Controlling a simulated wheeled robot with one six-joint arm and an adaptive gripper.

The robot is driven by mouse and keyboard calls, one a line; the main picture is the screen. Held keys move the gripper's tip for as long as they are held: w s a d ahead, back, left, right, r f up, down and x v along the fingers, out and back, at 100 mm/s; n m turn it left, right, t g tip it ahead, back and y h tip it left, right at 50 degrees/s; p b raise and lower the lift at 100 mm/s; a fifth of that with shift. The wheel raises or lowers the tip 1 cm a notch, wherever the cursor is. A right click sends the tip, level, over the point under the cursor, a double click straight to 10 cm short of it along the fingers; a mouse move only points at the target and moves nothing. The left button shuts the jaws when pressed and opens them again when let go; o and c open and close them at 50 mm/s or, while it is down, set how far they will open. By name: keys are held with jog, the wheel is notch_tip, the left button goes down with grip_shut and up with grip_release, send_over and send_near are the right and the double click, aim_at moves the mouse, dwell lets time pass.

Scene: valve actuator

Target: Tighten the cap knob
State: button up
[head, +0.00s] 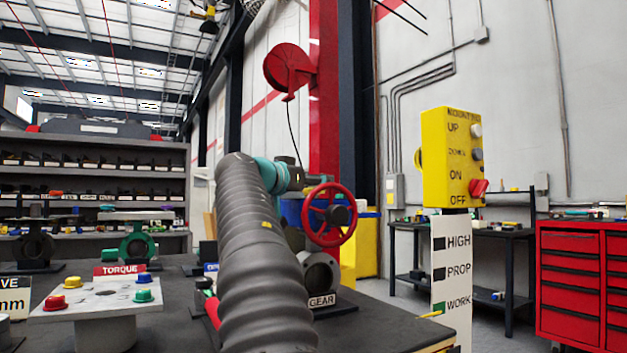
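I cannot pick out with certainty which part is the cap knob. A red handwheel (328,238) with a dark hub (339,215) stands upright on the grey valve actuator (318,270) behind the GEAR label. My grey-sleeved arm reaches up from the bottom middle and hides the left part of the actuator. Past its teal joint, my gripper (291,178) shows only as a small dark shape above and left of the handwheel. Its fingers cannot be made out, nor whether it touches anything.
At left, a grey TORQUE plate (100,296) carries red, yellow, blue and green knobs. A green valve (137,243) stands behind it. A yellow switch box (450,158) stands right of the table. A red tool cabinet (582,275) is at far right.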

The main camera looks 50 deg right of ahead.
jog(key=shift+d, duration=0.1)
jog(key=c, duration=1.2)
jog(key=shift+o, duration=0.2)
jog(key=shift+w+r+m+g+p, duration=0.1)
jog(key=shift+w+m+g+p, duration=0.05)
jog(key=shift+m+g+p, duration=0.45)
jog(key=m+g+p, duration=0.1)
jog(key=g, duration=0.2)
jog(key=shift+r, duration=0.1)
jog(key=shift+m+g+y+p, duration=0.35)
jog(key=shift+m+g, duration=0.75)
jog(key=shift+g, duration=0.2)
jog(key=shift+f+g, duration=0.2)
jog(key=shift+g, duration=0.1)
jog(key=o, duration=1.2)
jog(key=shift+c, duration=0.2)
